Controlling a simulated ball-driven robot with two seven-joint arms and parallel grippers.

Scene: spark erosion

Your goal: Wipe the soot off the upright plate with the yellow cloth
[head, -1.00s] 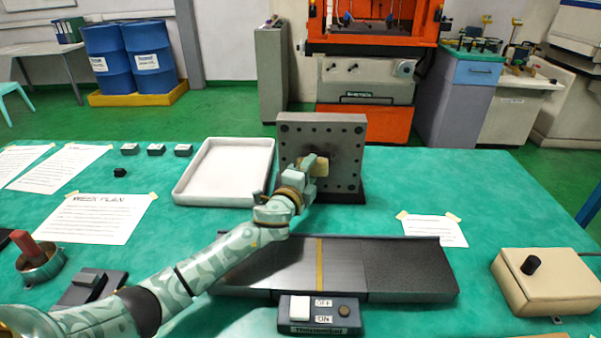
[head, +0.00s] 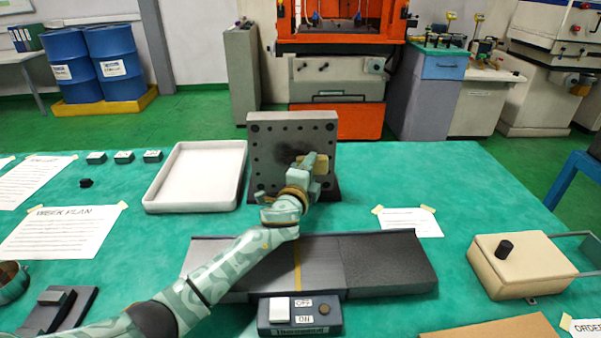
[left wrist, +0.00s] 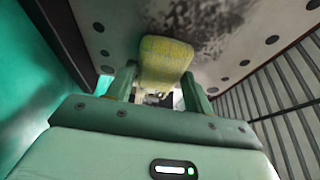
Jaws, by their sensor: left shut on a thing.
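The upright plate (head: 268,140) is grey with rows of dark holes and stands on the green table. A dark soot smear (left wrist: 210,22) shows on its face in the left wrist view, beside and above the cloth. The yellow cloth (left wrist: 163,62) is a folded pad between the fingers of my left gripper (left wrist: 160,85). In the head view the cloth (head: 322,166) is at the right half of the plate's face. My left gripper (head: 308,170) is shut on it, close in front of the plate. Whether the cloth touches the plate I cannot tell. My right gripper is not in view.
A white tray (head: 150,204) lies left of the plate. A dark grey flat strip (head: 385,262) and a switch box (head: 300,330) lie in front. A beige box with a black knob (head: 530,275) stands at right. The table right of the plate is mostly clear.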

